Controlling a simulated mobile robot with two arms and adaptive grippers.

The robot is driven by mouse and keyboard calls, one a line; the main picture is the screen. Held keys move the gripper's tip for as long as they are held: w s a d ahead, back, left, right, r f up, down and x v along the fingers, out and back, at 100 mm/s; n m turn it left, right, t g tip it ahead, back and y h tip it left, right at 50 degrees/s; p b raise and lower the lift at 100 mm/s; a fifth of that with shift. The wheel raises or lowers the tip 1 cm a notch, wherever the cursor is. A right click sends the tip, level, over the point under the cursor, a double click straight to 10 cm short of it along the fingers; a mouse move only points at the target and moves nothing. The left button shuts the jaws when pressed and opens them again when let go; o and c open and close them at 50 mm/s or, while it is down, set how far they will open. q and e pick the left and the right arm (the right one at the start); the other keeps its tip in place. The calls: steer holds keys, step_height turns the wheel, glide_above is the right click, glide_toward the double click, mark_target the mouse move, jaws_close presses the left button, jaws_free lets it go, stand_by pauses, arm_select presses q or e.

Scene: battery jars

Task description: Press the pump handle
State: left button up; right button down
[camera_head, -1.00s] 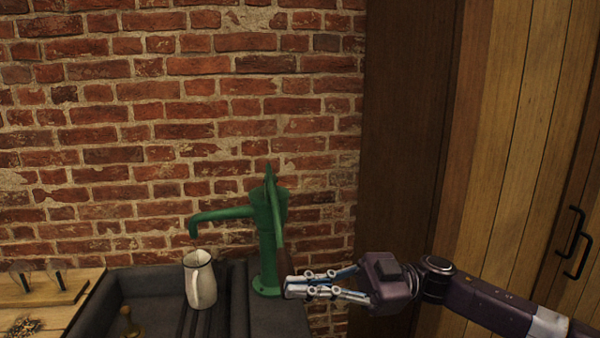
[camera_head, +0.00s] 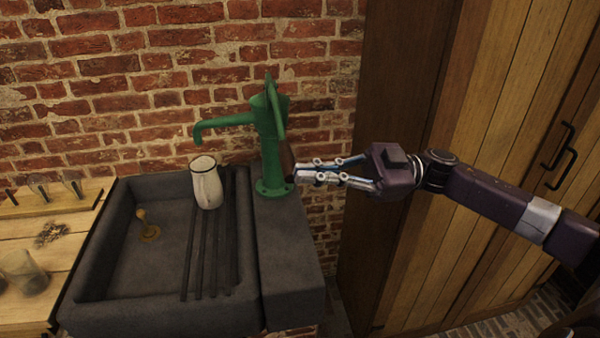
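A green hand pump (camera_head: 268,145) stands upright on the dark stone ledge right of the basin, its spout pointing left. Its handle (camera_head: 275,108) runs from the pump's top down the right side and ends in a brown grip (camera_head: 287,158). My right gripper (camera_head: 298,173) comes in from the right. Its fingers are drawn close together, with the tips at the lower end of the brown grip. I cannot tell whether they touch it. A white enamel jug (camera_head: 207,183) stands below the spout on the dark bars. My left gripper is out of view.
The dark stone sink (camera_head: 165,275) holds a brass plug (camera_head: 147,226). A wooden counter (camera_head: 75,245) with glasses (camera_head: 25,272) is at the left. A brick wall (camera_head: 150,60) is behind the pump, and a wooden cabinet (camera_head: 450,240) stands at the right.

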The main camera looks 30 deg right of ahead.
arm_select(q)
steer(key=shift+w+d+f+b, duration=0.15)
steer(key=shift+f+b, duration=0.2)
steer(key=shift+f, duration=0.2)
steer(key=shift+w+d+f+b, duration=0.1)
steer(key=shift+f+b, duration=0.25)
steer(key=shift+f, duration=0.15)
arm_select(e)
steer(key=v, duration=0.8)
steer(key=shift+w+f, duration=0.2)
steer(key=shift+d, duration=0.25)
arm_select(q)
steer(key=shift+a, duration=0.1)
